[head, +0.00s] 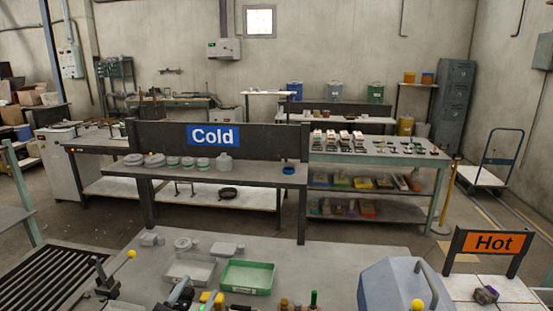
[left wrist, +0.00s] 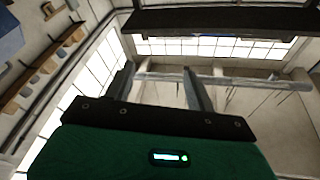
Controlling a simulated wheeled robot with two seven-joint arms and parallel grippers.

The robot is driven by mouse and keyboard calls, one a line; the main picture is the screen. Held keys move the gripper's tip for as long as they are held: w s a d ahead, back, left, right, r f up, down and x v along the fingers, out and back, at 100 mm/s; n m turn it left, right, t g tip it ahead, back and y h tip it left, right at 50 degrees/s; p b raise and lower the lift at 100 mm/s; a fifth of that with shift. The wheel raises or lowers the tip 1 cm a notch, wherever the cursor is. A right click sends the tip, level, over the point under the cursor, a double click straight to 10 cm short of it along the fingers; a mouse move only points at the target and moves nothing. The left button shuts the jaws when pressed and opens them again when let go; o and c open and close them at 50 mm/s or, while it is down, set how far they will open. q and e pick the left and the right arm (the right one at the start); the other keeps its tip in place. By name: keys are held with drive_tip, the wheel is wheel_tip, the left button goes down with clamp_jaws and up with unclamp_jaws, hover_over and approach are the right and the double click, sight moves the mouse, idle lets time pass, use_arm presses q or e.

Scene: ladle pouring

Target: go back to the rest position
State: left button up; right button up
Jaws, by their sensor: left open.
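My left gripper (left wrist: 158,75) shows in the left wrist view. Its two dark fingers stand apart with nothing between them, so it is open and empty. Behind the fingers in that view are only a bright wall, windows and dark beams, and no object is near the fingertips. In the head view I cannot pick out my left gripper with certainty among the dark items at the bottom edge. My right gripper is not in view. I see no ladle in either view.
A grey bench (head: 335,254) stands in front, with a green tray (head: 247,277), a grey tray (head: 189,268) and small tools. A blue-grey machine (head: 385,285) is at the right. "Cold" (head: 213,135) and "Hot" (head: 492,243) signs stand behind and right.

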use_arm(q)
drive_tip(key=s+a+f+n+g+y, duration=0.2)
drive_tip(key=s+f+y, duration=0.1)
drive_tip(key=f, duration=0.1)
drive_tip(key=s+a+f+n+g+y, duration=0.2)
drive_tip(key=s+f+y, duration=0.1)
drive_tip(key=s+f, duration=0.1)
drive_tip(key=s+a+f+n+g+y, duration=0.2)
drive_tip(key=s+a+f+n+y, duration=0.1)
drive_tip(key=f, duration=0.2)
drive_tip(key=shift+s+f+g, duration=0.15)
drive_tip(key=shift+f+g, duration=0.05)
drive_tip(key=shift+g, duration=0.2)
drive_tip(key=s+d+f+m+g+h, duration=0.1)
drive_tip(key=s+f+g, duration=0.35)
drive_tip(key=s, duration=0.55)
drive_tip(key=s+d+f+g+h, duration=0.1)
drive_tip(key=s+f+g, duration=0.3)
drive_tip(key=s, duration=0.6)
wheel_tip(320, 180, down, 29)
drive_tip(key=g, duration=0.2)
drive_tip(key=s+a+f+g, duration=0.1)
drive_tip(key=s+a+f, duration=0.2)
drive_tip(key=s+f, duration=1.6)
wheel_tip(320, 180, down, 2)
drive_tip(key=shift+s+a+f+m+y, duration=0.1)
drive_tip(key=shift+s+a+m+y, duration=0.1)
drive_tip(key=shift+m+y, duration=0.1)
